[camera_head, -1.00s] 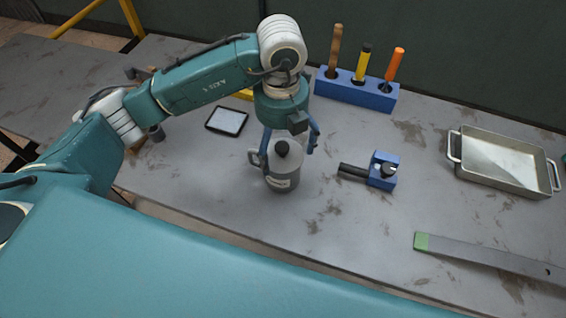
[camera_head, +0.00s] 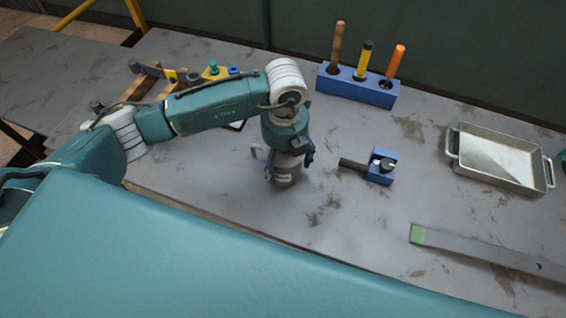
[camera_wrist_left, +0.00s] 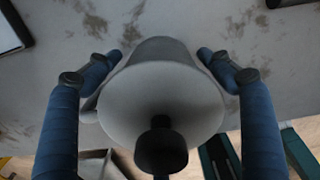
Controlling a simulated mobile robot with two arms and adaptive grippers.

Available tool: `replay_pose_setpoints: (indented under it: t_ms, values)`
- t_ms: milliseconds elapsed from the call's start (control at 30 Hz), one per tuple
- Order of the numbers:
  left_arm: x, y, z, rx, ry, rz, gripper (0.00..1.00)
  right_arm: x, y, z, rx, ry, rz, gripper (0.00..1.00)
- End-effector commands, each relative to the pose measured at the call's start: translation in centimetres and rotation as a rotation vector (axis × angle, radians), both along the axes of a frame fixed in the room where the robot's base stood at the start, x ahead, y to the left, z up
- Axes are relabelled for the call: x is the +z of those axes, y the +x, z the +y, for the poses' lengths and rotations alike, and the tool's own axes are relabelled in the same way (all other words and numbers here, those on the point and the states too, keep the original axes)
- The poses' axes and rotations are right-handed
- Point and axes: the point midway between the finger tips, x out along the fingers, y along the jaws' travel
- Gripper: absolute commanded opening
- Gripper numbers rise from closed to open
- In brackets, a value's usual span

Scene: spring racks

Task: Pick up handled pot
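The handled pot (camera_head: 286,180) is a grey metal can standing upright on the workbench. Its side handle (camera_head: 257,152) points left in the head view. My left gripper (camera_head: 291,163) is low over the pot, pointing down, with its blue fingers spread on either side. In the left wrist view the pot (camera_wrist_left: 160,80) fills the gap between the fingers, and its black lid knob (camera_wrist_left: 161,147) faces the camera. The fingers (camera_wrist_left: 158,56) are open beside the body; I cannot tell whether they touch it. My right gripper is not in view.
A blue holder (camera_head: 355,89) with three upright tools stands behind. A blue block with a black rod (camera_head: 379,167) lies right of the pot. Farther right are a metal tray (camera_head: 500,181) and a flat green-ended bar (camera_head: 480,247). The bench in front of the pot is clear.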

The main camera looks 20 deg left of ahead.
Motion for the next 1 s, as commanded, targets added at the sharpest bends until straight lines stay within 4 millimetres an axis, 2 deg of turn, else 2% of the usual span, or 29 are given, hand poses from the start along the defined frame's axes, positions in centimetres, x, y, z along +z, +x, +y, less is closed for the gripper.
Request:
replay_pose_setpoints:
  t_ms: [33, 200, 533, 667, 867, 1000]
  values:
    - [0.0, 0.0, 0.0, 0.000, 0.000, 0.000, 0.64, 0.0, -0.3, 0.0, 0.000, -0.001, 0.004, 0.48]
    - [0.0, 0.0, 0.0, 0.000, -0.001, 0.000, 0.33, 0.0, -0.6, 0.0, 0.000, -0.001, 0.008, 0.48]
    - [0.3, 0.1, 0.0, 0.001, -0.001, -0.003, 0.32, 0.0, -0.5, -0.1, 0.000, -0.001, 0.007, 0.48]
    - [0.9, 0.2, -0.1, 0.002, -0.003, -0.005, 0.32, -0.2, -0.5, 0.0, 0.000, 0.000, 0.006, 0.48]
    - [3.7, 0.2, -0.1, -0.001, -0.004, -0.007, 0.32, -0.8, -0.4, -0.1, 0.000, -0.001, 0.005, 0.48]
    - [7.3, 0.3, -0.1, -0.001, -0.003, -0.010, 0.32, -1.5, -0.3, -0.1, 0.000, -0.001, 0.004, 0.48]
